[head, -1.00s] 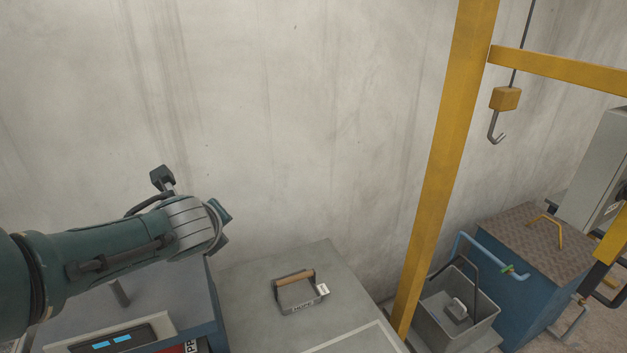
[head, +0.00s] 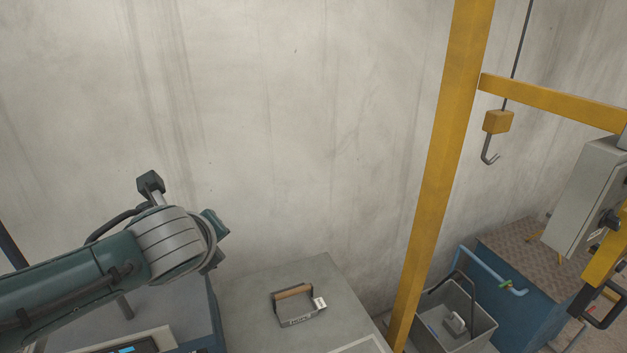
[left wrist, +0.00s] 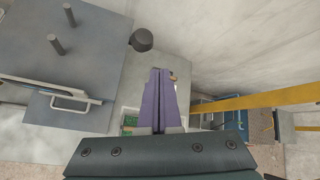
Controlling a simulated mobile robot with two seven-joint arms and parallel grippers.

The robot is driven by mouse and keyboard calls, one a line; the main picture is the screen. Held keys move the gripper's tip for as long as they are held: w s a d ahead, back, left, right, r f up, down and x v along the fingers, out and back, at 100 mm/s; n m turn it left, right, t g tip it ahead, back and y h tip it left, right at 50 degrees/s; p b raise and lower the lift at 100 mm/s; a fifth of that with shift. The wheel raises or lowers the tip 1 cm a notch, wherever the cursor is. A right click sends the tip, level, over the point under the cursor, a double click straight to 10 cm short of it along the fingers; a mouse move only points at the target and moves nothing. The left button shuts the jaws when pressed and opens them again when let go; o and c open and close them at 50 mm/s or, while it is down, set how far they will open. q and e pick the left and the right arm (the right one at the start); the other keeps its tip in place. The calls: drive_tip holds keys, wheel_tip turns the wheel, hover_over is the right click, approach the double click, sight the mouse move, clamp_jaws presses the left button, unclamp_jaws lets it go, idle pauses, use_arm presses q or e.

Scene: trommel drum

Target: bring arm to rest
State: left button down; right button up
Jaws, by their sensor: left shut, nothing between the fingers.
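My left arm (head: 120,265) comes in from the left in the head view and ends in a ribbed grey wrist over the grey bench at lower left. The fingers of my left gripper are hidden in that view. In the left wrist view my left gripper (left wrist: 158,98) shows as two long purple fingers, shut together with nothing between them. They are pointing away over a grey surface. My right gripper is not in either view.
A wooden-handled metal tool (head: 297,302) lies on a grey bench top (head: 250,290). A yellow post (head: 440,180) with a crossbar and hanging hook (head: 490,150) stands right of it. A grey bin (head: 460,315) and blue cabinet (head: 520,300) are beyond. Pegs (left wrist: 62,30) stand upper left.

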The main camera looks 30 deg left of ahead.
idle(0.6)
use_arm(q)
drive_tip(key=s+d+r+n+g+h, duration=0.2)
drive_tip(key=s+d+n+h, duration=0.1)
drive_tip(key=s+d+n, duration=0.5)
drive_tip(key=s+d+r+n+g+h, duration=0.2)
drive_tip(key=s+d+r+n+h, duration=0.1)
drive_tip(key=s+d+n, duration=0.5)
drive_tip(key=s+n, duration=0.3)
drive_tip(key=s, duration=0.4)
drive_tip(key=shift+d+r+n, duration=0.15)
drive_tip(key=shift+r+n, duration=0.1)
drive_tip(key=shift+n, duration=0.05)
